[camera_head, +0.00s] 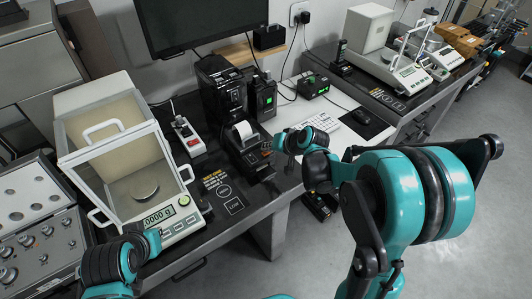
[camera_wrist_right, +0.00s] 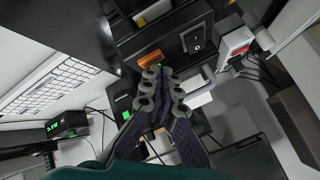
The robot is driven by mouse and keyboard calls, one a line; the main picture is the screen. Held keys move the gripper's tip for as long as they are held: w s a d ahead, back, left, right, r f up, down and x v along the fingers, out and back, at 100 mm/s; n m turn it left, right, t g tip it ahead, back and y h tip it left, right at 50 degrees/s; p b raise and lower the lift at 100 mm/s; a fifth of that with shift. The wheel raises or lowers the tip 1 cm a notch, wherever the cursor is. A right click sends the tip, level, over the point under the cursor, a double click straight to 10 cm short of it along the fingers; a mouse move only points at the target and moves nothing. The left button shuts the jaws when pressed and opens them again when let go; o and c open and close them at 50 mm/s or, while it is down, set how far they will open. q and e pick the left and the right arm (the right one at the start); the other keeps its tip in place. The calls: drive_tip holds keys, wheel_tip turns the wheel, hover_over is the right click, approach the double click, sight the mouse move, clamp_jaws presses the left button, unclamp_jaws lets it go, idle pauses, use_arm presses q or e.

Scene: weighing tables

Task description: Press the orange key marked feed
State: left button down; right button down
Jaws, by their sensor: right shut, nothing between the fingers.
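A black printer (camera_head: 246,158) with a white paper roll (camera_head: 243,131) stands near the front of the table. My right gripper (camera_head: 267,153) is beside the printer's right side, small and dark against it in the head view. In the right wrist view its fingers (camera_wrist_right: 165,80) are together and empty, close to a small green light. An orange patch (camera_wrist_right: 153,10) lies on a dark surface beyond the fingertips, apart from them. It may be the feed key, but I cannot read a marking.
An enclosed balance (camera_head: 125,160) and a power strip (camera_head: 188,136) stand left of the printer. A white keyboard (camera_head: 322,122) lies to the right, with a green-lit device (camera_head: 312,86) behind it. A monitor (camera_head: 200,22) hangs above.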

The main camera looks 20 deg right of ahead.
sight(268, 154)
drive_tip(key=shift+f+b, duration=0.35)
drive_tip(key=shift+f, duration=0.05)
idle(0.4)
drive_tip(key=shift+r, duration=0.15)
drive_tip(key=shift+r+p, duration=0.65)
drive_tip(key=shift+r, duration=0.05)
wheel_tip(268, 154, up, 5)
drive_tip(key=p, duration=0.4)
idle(0.4)
idle(0.5)
